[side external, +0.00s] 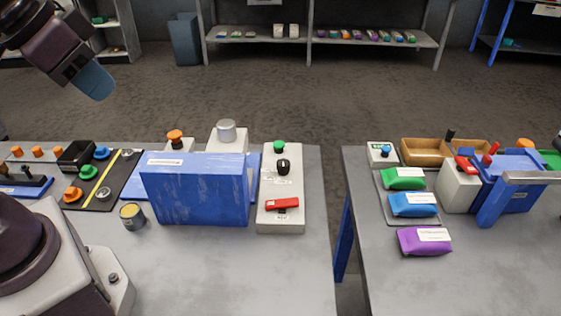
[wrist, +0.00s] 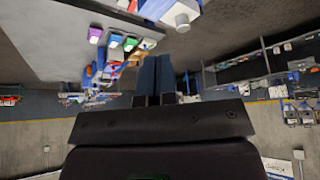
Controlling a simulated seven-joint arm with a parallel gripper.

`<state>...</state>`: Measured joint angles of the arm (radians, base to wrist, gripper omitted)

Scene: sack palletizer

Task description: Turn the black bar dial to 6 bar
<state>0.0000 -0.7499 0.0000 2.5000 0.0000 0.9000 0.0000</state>
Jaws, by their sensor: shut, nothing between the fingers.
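The black dial (side external: 283,167) is on the top face of a pale grey control box (side external: 278,222) on the near bench. It has a light pointer mark, but the scale around it is too small to read. A green button (side external: 279,146) sits behind it and a red lever handle (side external: 282,204) in front. My gripper (side external: 97,88) is raised high at the upper left, far from the dial. In the wrist view its two blue fingers (wrist: 156,60) lie side by side, shut and empty. I cannot make out the dial in the wrist view.
A tall blue panel (side external: 195,190) stands just left of the control box. A yellow-topped can (side external: 132,215) and a black tray of coloured knobs (side external: 100,198) lie further left. A gap separates this bench from the right bench (side external: 400,285), which holds several coloured sacks.

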